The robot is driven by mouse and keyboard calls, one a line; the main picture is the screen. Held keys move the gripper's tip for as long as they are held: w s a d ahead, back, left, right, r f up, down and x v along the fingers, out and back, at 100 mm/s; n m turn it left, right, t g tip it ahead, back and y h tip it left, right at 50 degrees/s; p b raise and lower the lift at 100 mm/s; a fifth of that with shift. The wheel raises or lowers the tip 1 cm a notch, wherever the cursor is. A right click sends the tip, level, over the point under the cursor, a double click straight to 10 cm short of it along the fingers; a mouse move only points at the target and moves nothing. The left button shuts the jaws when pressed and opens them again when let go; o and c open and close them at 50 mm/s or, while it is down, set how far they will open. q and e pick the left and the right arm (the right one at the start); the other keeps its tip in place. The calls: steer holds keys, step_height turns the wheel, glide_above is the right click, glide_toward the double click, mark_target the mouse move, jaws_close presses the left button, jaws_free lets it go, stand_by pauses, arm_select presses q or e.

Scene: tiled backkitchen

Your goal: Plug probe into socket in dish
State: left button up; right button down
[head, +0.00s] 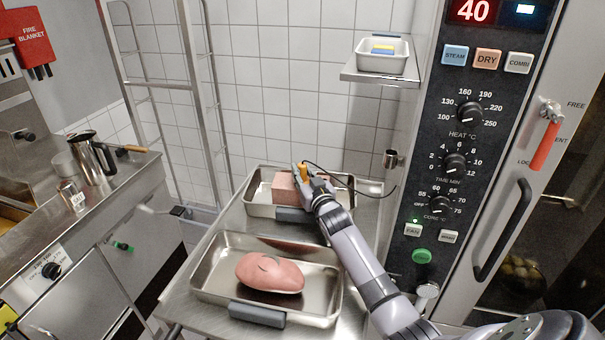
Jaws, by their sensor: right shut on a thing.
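My right gripper (309,186) is shut on the orange-handled probe (303,171) over the far metal dish (258,210). A pink block (285,188) lies in that dish, right beside the gripper. The probe's tip is hidden, so I cannot tell whether it is in the block. A thin black cable (352,187) loops right from the gripper towards the oven side. The near dish (215,275) holds a rounded pink piece (268,273) with a dark slit. My left gripper is out of view.
The oven panel (460,130) with knobs stands close on the right. A wall shelf (380,75) holds a small tray (382,58). A metal rack (195,110) stands behind left. A counter (100,210) with jugs (92,155) is at left.

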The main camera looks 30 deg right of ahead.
mark_target(304, 176)
steer(key=shift+f, duration=0.1)
steer(key=c, duration=1.7)
jaws_free()
steer(key=shift+s+a+p, duration=0.2)
steer(key=shift+s+p, duration=0.45)
steer(key=shift+p, duration=0.05)
steer(key=shift+p+v, duration=1.4)
steer(key=shift+v, duration=0.65)
steer(key=shift+p+v, duration=1.55)
steer(key=shift+v, duration=1.25)
steer(key=shift+d, duration=0.1)
